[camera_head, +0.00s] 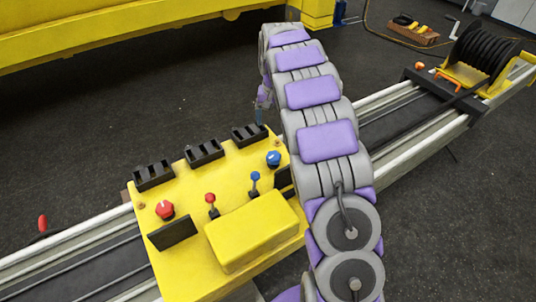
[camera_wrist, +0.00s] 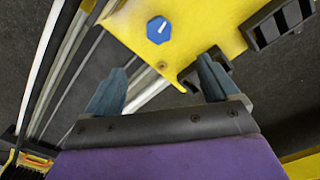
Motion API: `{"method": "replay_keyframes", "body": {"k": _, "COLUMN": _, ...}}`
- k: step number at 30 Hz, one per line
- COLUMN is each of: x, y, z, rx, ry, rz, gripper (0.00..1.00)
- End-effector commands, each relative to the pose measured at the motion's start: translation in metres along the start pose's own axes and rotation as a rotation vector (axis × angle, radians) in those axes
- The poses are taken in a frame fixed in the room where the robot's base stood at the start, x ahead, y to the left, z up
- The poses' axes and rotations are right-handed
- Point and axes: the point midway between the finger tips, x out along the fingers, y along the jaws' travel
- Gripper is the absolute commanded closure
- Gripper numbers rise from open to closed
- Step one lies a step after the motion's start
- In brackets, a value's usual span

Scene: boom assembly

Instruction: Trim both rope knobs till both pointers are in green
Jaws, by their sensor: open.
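A yellow control box (camera_head: 225,190) sits across the rails. A red knob (camera_head: 165,209) is at its left and a blue knob (camera_head: 273,158) at its right. The blue knob, with a white mark on top, also shows in the wrist view (camera_wrist: 160,29). My gripper (camera_wrist: 158,80) is open and empty. In the wrist view the blue knob lies beyond the fingertips, apart from them. In the head view my gripper (camera_head: 259,114) is partly hidden behind my arm, near the box's far right corner. No pointer or green zone is readable; the black upright plate (camera_head: 172,233) shows no dial face.
A red lever (camera_head: 211,203) and a blue lever (camera_head: 255,182) stand between the knobs, behind a raised yellow block (camera_head: 252,230). Several black slotted blocks (camera_head: 204,152) line the far edge. A black cable reel (camera_head: 484,50) stands at the rails' right end.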

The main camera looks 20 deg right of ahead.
Motion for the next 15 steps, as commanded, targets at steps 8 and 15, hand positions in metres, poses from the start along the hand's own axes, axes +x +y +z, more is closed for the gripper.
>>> {"method": "replay_keyframes", "body": {"k": 8, "x": 0.027, "y": -0.003, "z": 0.000, "rx": 0.001, "ry": -0.004, "rz": 0.002, "gripper": 0.12}}
{"method": "replay_keyframes", "body": {"k": 15, "x": 0.075, "y": -0.004, "z": 0.001, "rx": 0.001, "ry": -0.004, "rz": 0.004, "gripper": 0.12}}
